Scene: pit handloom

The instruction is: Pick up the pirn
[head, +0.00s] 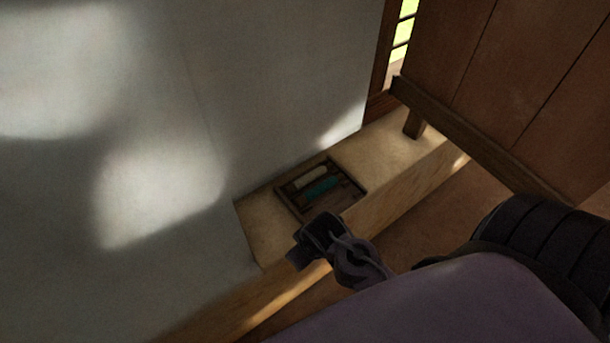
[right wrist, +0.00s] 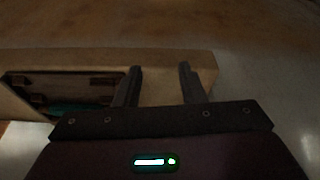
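A shallow dark wooden tray (head: 291,205) sits on the pale ledge and holds two pirn-like spools. One is a cream spool (head: 311,178) and the other a teal spool (head: 321,188), lying side by side. My right gripper (head: 312,240) is in front of the tray, apart from both spools. In the right wrist view, the fingers of my right gripper (right wrist: 160,69) are spread with nothing between them. The tray (right wrist: 70,76) lies left of them there, with the teal spool (right wrist: 72,108) partly cut off by the gripper body. My left gripper is not in view.
The ledge (head: 392,154) runs along a large pale wall or cloth (head: 180,130) at left. A wooden panel (head: 520,75) with a lower rail (head: 470,135) stands at upper right. Brown floor (head: 425,225) lies below the ledge.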

